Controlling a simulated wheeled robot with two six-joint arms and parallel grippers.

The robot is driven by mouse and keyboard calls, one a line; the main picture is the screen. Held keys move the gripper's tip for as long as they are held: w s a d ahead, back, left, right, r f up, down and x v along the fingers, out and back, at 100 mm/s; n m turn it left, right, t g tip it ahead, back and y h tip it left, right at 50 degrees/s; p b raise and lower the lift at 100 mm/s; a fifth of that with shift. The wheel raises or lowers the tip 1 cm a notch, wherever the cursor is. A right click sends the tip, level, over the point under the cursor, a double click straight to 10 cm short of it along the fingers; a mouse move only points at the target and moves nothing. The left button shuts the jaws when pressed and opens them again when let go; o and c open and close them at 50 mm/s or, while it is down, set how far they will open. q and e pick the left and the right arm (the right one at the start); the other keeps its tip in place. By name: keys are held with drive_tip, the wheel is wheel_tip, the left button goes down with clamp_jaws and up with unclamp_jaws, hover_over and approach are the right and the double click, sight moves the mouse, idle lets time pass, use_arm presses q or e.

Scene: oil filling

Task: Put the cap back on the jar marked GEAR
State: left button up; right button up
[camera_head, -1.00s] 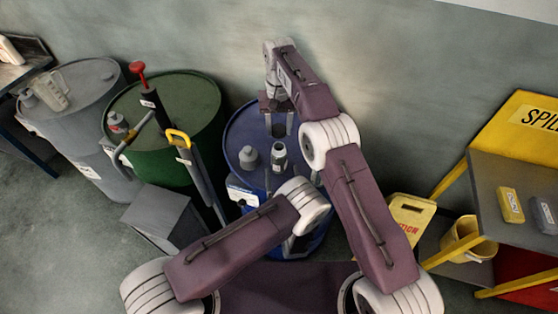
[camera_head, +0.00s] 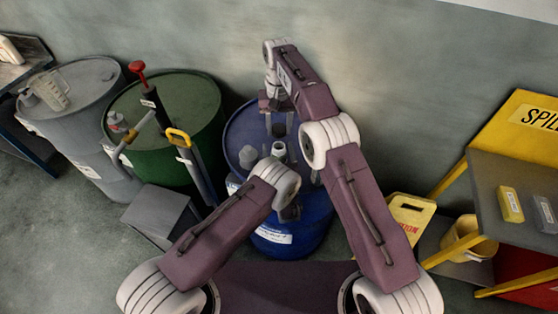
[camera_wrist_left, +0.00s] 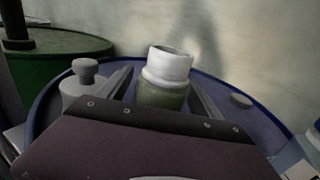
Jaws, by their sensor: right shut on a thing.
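An open jar (camera_head: 280,150) with a pale collar and dark green body stands upright on the blue drum (camera_head: 240,125). In the left wrist view the jar (camera_wrist_left: 168,75) shows its open mouth; I cannot read any marking. My left gripper (camera_wrist_left: 165,95) is open, its fingers on either side of the jar, with apparent gaps. In the head view its fingers are hidden behind my arm. My right gripper (camera_head: 278,112) points down above the drum, behind the jar, shut on a small dark thing (camera_head: 279,129), perhaps the cap; its details are unclear.
A grey stoppered jar (camera_head: 248,156) stands left of the open jar, also in the left wrist view (camera_wrist_left: 85,85). A small grey disc (camera_wrist_left: 241,100) lies on the drum to the right. A green drum (camera_head: 190,100) with a hand pump is at left; the wall is close behind.

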sight(279, 147)
use_arm(q)
clamp_jaws()
use_arm(e)
drive_tip(key=shift+f, duration=2.5)
drive_tip(key=shift+f, duration=0.1)
drive_tip(key=shift+f, duration=0.8)
drive_tip(key=shift+f, duration=0.55)
